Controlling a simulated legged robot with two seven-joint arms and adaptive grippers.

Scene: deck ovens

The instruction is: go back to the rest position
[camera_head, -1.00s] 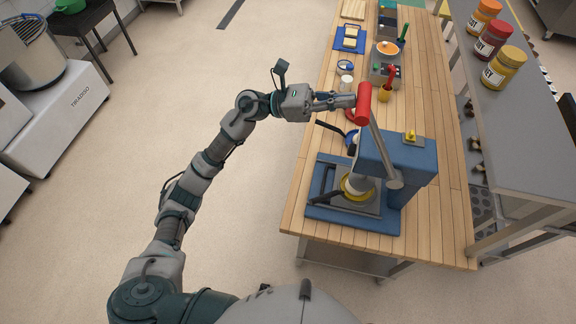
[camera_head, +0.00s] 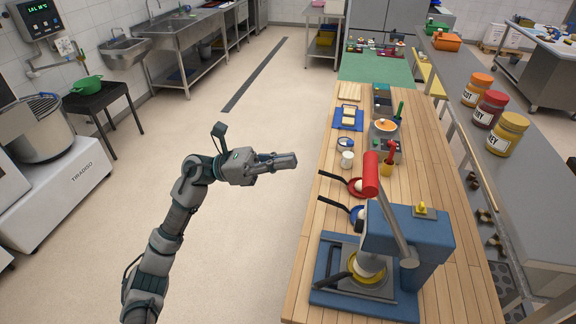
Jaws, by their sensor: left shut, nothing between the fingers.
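My left gripper (camera_head: 279,162) is shut and empty. It hangs over the open floor to the left of the wooden table (camera_head: 437,190), apart from everything on it. The left arm comes in from the bottom left and is bent at the elbow. A blue press (camera_head: 410,240) with a red-ended lever (camera_head: 371,174) stands at the near end of the table, to the right of the gripper. My right gripper does not show.
Two dark-handled pans, a white cup (camera_head: 347,159), a blue tray (camera_head: 348,117) and an orange-filled bowl (camera_head: 385,126) lie further along the table. Large jars (camera_head: 507,133) stand on the steel counter at right.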

